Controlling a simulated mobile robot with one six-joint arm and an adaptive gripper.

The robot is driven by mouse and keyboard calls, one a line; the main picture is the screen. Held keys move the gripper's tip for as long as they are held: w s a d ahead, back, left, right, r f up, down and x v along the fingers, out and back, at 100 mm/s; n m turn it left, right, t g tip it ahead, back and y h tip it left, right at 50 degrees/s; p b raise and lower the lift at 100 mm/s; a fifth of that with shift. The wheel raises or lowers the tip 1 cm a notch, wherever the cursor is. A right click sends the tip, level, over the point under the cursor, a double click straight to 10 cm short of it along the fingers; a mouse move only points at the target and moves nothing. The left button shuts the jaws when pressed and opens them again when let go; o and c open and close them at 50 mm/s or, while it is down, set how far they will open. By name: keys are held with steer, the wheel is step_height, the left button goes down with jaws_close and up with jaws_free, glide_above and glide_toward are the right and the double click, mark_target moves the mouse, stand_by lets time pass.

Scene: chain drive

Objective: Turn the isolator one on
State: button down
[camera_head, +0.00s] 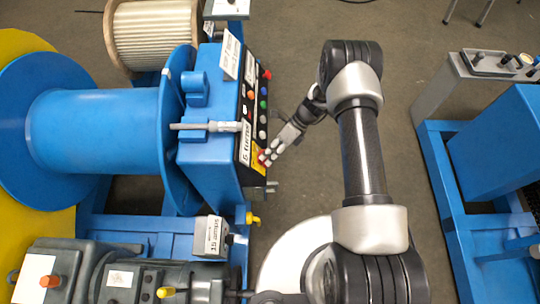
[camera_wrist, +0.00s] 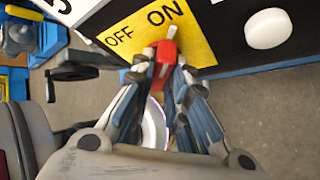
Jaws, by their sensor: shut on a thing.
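The isolator is a yellow plate (camera_wrist: 195,35) marked OFF and ON, with a red handle (camera_wrist: 166,46) at its lower edge. The handle's visible end lies below the ON lettering; its exact setting is hard to tell, as the fingers hide part of it. My gripper (camera_wrist: 165,68) is shut on the red handle, one finger on each side. In the head view, the yellow plate (camera_head: 257,168) is low on the blue machine's black panel, and my gripper (camera_head: 270,154) reaches it from the right.
The black panel (camera_head: 252,100) carries several coloured buttons; a white button (camera_wrist: 268,28) is right of the plate. A grey box labelled 15 amps (camera_head: 210,236) and a yellow knob (camera_head: 252,218) are below. Open floor (camera_head: 290,60) lies right of the machine.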

steer(key=shift+w, duration=0.1)
steer(key=c, duration=1.6)
jaws_free()
steer(key=shift+o, duration=0.2)
steer(key=v, duration=1.2)
steer(key=shift+r, duration=0.2)
